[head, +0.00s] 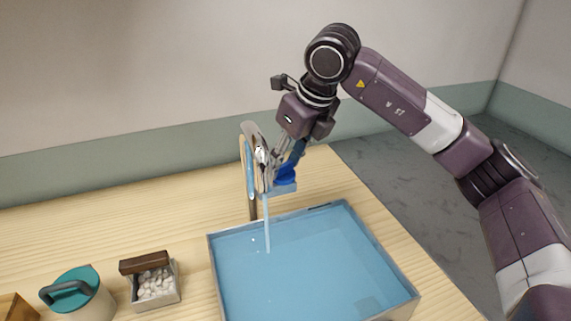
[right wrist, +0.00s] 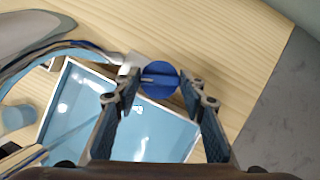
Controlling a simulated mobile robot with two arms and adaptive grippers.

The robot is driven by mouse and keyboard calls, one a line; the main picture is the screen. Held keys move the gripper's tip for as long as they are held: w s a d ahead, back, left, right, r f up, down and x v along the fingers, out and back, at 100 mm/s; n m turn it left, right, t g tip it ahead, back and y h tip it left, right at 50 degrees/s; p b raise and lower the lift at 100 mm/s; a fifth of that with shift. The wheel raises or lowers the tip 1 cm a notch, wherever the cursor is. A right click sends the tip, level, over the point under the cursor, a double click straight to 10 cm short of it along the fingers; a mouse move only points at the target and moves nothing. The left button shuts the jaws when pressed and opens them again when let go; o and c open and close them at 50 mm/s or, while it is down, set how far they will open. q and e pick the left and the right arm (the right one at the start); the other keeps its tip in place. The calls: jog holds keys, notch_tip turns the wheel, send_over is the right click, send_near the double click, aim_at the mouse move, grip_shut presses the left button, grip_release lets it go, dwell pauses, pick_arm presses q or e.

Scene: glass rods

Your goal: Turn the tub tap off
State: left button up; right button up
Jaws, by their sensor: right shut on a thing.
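The metal tub tap (head: 250,160) stands at the back edge of the tub (head: 214,265). A thin stream of water (head: 267,228) runs from it into the tub, which holds blue water. The tap's round blue knob (head: 288,175) is on the right of the spout and also shows in the right wrist view (right wrist: 160,77). My right gripper (right wrist: 161,87) reaches down from above and is shut on the blue knob, one finger on each side. In the head view the fingers partly hide the knob and tap. My left gripper is not in view.
At the front left of the wooden table (head: 150,215) stand a white pot with a teal lid (head: 78,282), a small box of white pebbles (head: 156,283) with a brown block at its back, and a wooden box (head: 14,308). The table behind them is clear.

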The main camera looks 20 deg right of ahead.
jog(key=shift+r, duration=0.15)
dwell(0.4)
jog(key=o, duration=1.2)
jog(key=shift+c, duration=0.2)
jog(key=v, duration=1.1)
jog(key=shift+s+r, duration=0.25)
jog(key=shift+r, duration=0.1)
